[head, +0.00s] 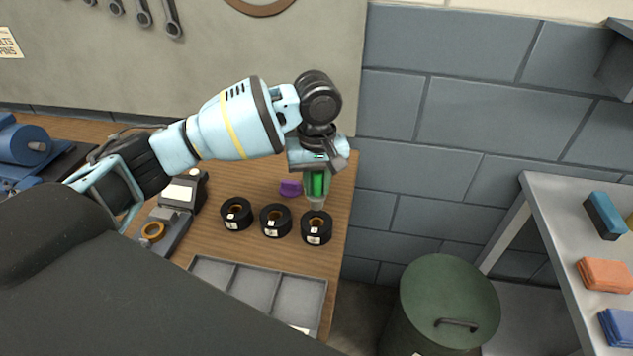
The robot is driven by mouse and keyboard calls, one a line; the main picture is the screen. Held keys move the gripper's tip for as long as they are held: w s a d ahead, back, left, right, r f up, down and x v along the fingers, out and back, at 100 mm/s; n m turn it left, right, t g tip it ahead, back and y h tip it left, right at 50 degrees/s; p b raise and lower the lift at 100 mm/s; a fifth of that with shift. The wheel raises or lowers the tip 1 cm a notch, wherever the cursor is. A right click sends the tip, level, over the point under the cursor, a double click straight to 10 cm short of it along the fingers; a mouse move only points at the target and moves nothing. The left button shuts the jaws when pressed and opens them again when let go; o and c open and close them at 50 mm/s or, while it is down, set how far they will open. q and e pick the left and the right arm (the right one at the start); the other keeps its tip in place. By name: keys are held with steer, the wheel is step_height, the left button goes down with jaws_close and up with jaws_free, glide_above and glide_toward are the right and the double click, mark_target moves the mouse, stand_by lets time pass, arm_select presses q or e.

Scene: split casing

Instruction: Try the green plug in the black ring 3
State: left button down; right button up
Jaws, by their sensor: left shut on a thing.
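Three black rings stand in a row on the wooden bench: the left one (236,214), the middle one (276,221) and the right one (316,228). My left gripper (317,180) points down, shut on the green plug (318,185). The plug is upright, with its grey lower end just above or at the bore of the right ring. I cannot tell whether it touches or enters the bore. My right gripper is not in view.
A purple piece (290,188) lies behind the rings, close to the plug. A grey compartment tray (254,286) is at the bench front. A grey device with an orange ring (153,231) stands left. A green-lidded bin (450,300) stands right of the bench.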

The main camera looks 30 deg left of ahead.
mark_target(316, 203)
arm_select(q)
steer(key=shift+f, duration=0.1)
